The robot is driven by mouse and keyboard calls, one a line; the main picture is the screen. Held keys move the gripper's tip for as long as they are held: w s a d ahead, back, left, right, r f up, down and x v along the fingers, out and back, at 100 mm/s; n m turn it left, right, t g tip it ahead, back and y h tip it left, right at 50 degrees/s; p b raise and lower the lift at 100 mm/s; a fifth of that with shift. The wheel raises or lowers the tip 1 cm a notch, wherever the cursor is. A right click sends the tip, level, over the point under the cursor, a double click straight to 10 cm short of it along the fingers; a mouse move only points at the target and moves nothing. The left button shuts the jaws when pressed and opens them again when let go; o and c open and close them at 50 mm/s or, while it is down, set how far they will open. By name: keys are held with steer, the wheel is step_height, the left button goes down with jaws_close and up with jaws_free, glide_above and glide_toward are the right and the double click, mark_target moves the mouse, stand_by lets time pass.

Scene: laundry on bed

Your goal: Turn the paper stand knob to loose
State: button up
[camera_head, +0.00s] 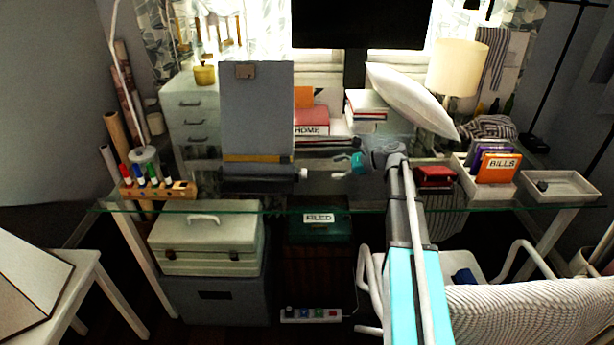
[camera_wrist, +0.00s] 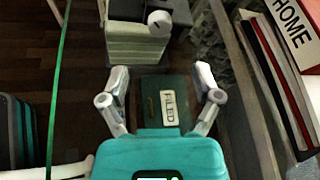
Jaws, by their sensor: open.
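The paper stand (camera_head: 257,105) is a tall grey board with a clip at its top. It stands on the glass desk, left of centre in the head view. Its white knob (camera_head: 302,173) sticks out at the right end of the dark base bar. The knob also shows at the top of the wrist view (camera_wrist: 160,22). My gripper (camera_head: 338,175) is just right of the knob, apart from it, with its fingers toward it. In the wrist view its two fingers (camera_wrist: 160,76) are spread, with nothing held between them. The knob lies beyond the fingertips.
Books (camera_head: 311,120) stand behind my gripper. A marker rack (camera_head: 157,190) is at the desk's left. A red box (camera_head: 435,178), a bills holder (camera_head: 490,190) and a tray (camera_head: 560,187) are at right. The green FILED box (camera_head: 318,230) is below the glass.

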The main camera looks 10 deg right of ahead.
mark_target(307, 183)
steer(key=b+x, duration=0.3)
steer(key=x, duration=0.7)
steer(key=shift+a+f, duration=0.15)
